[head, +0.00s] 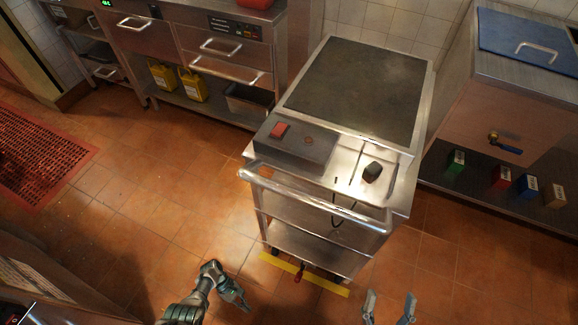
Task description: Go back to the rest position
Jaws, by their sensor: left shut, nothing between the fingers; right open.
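My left gripper (243,303) is at the bottom of the head view, left of centre, over the tiled floor. It is shut with nothing in it. My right gripper (389,300) is at the bottom edge, right of centre, with its two fingers apart and nothing between them. Only its fingers show; the rest is cut off by the frame. Both grippers appear apart from the steel grill cart (400,185), which stands ahead of them.
The cart has a dark griddle plate (360,88), a front handrail (315,200) and a red switch (280,130). Yellow tape (328,284) lies at its foot. Steel drawers (215,45) stand behind left; a fryer-like unit (500,110) with coloured boxes stands right. Floor at left is clear beside a red mat (35,155).

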